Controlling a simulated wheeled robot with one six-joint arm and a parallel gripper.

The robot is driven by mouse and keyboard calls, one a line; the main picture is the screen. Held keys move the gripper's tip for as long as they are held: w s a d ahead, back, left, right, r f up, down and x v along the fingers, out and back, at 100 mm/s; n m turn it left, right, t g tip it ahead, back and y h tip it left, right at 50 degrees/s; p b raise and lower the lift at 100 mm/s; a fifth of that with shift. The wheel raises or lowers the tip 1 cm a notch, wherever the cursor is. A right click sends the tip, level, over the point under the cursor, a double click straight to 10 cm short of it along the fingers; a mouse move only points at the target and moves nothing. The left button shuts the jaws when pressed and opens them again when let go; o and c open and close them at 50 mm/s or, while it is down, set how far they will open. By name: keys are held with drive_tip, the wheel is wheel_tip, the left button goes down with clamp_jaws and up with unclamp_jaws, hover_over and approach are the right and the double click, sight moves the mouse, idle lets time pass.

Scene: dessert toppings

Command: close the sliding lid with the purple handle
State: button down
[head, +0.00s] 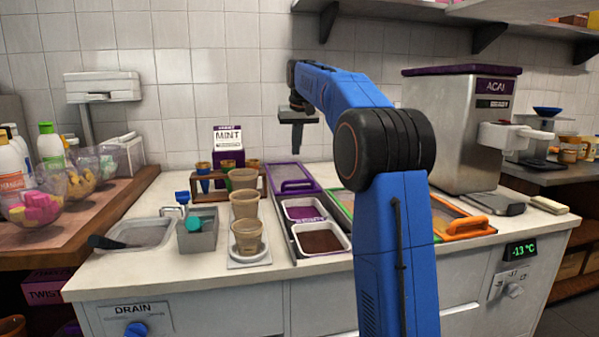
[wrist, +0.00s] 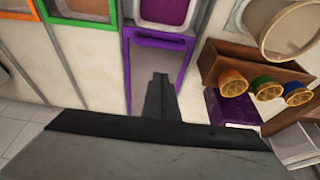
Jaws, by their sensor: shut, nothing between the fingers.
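The sliding lid (head: 276,172) has a purple frame and a greyish pane. It sits at the back of its well, with its purple handle (head: 297,186) on the front side. In front of it two white-rimmed tubs with dark contents, a rear tub (head: 303,221) and a front tub (head: 322,254), lie uncovered. The wrist view also shows the purple-framed lid (wrist: 184,62) and its handle (wrist: 157,36). My gripper (head: 297,146) is shut and empty, pointing down above the back of the lid. Its closed fingers (wrist: 160,82) overlap the lid in the wrist view; contact cannot be told.
Stacked cups (head: 245,205) stand left of the tubs. A green-framed lid (head: 345,201) and an orange-handled lid (head: 450,215) lie to the right. A steel machine (head: 450,130) stands behind.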

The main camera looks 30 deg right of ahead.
drive_tip(key=w+d, duration=0.2)
hover_over(298, 190)
drive_tip(key=w+d, duration=0.1)
drive_tip(key=w, duration=0.3)
wheel_tip(298, 190, down, 9)
drive_tip(key=shift+d, duration=0.15)
drive_tip(key=shift+f, duration=0.35)
drive_tip(key=shift+s+a+f, duration=0.1)
drive_tip(key=shift+s+a, duration=0.1)
drive_tip(key=shift+s, duration=0.35)
drive_tip(key=shift+s+a, duration=0.15)
drive_tip(key=shift+s, duration=0.4)
drive_tip(key=shift+s+a+f, duration=0.2)
drive_tip(key=shift+s, duration=0.45)
